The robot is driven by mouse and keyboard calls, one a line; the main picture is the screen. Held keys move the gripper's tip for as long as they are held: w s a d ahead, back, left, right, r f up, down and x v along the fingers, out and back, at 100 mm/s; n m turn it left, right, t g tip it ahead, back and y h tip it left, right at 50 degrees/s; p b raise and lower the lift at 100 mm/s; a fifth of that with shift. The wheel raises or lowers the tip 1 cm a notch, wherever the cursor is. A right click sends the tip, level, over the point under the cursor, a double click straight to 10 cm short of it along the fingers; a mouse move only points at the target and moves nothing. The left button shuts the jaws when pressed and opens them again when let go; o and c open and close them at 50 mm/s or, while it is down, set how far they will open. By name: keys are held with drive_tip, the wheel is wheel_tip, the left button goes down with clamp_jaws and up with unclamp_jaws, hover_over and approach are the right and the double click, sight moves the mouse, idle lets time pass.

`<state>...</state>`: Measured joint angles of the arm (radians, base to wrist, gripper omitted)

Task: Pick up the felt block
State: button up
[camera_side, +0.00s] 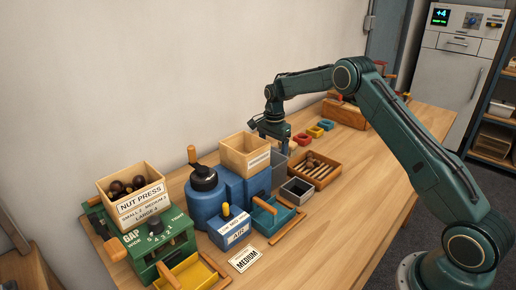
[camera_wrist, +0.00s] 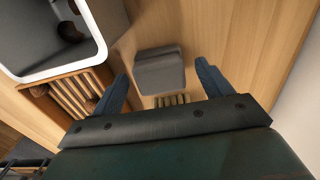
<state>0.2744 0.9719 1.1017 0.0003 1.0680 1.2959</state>
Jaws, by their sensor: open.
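The felt block appears to be the grey block (camera_wrist: 160,74) in the wrist view, on the wooden table just beyond my fingers. It lies in line with the gap between the fingertips, with clear space to both sides. My gripper (camera_wrist: 161,88) is open, with one blue-grey finger on each side and nothing held. In the side view my gripper (camera_side: 272,140) points down behind the wooden box, and its fingertips are hard to make out. A grey shape (camera_side: 275,164) shows below it, partly hidden; I cannot tell whether it is the block.
A slatted wooden tray (camera_side: 315,172) with chestnuts and a small grey bin (camera_side: 297,191) stand close by. A wooden box (camera_side: 245,154), a blue machine (camera_side: 218,200) and a green nut press (camera_side: 150,243) stand to the left. Bare table lies at the front right.

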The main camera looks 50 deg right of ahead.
sight(273, 149)
drive_tip(key=shift+f, duration=0.1)
idle(0.4)
drive_tip(key=c, duration=1.1)
drive_tip(key=shift+r, duration=0.2)
wheel_tip(273, 149, up, 20)
drive_tip(key=shift+f, duration=0.2)
drive_tip(key=o, duration=0.3)
drive_tip(key=c, duration=0.4)
drive_tip(key=shift+o, duration=0.2)
